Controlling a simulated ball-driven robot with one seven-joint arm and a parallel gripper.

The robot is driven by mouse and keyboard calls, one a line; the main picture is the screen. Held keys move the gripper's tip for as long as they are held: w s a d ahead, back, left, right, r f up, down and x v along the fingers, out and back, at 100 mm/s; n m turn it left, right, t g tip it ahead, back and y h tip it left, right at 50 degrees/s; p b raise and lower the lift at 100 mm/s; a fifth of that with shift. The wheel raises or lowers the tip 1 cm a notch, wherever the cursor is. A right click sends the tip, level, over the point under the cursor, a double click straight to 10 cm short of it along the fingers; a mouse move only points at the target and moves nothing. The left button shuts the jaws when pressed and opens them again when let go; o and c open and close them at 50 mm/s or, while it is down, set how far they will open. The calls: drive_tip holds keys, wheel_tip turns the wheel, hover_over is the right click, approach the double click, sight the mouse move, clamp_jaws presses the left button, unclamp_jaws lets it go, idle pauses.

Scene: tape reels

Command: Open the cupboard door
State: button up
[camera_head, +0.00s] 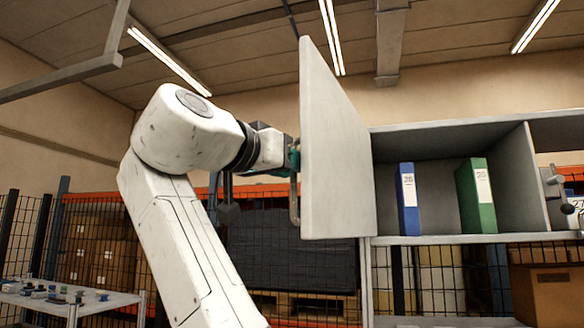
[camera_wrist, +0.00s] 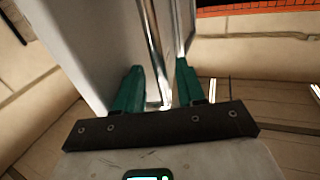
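The white cupboard door (camera_head: 335,150) stands swung wide open, its panel jutting out from the left end of the grey cupboard (camera_head: 440,140). The compartment behind it is exposed. A metal bar handle (camera_head: 294,200) is on the door's left face. My gripper (camera_head: 292,157) is at the upper part of this handle, partly hidden by my own arm. In the wrist view, the two green fingers (camera_wrist: 158,80) stand apart on either side of the handle bar (camera_wrist: 155,55), with gaps visible between bar and fingers. The door panel (camera_wrist: 80,45) fills the left there.
A blue binder (camera_head: 408,200) and a green binder (camera_head: 476,196) stand in the open compartment. A low table (camera_head: 65,305) with small parts is at the lower left. A mesh fence and orange racking with a dark load (camera_head: 285,250) stand behind.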

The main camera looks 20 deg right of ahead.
drive_tip(key=b+v, duration=0.3)
drive_tip(key=v, duration=0.7)
drive_tip(key=shift+a, duration=0.15)
drive_tip(key=shift+s, duration=0.1)
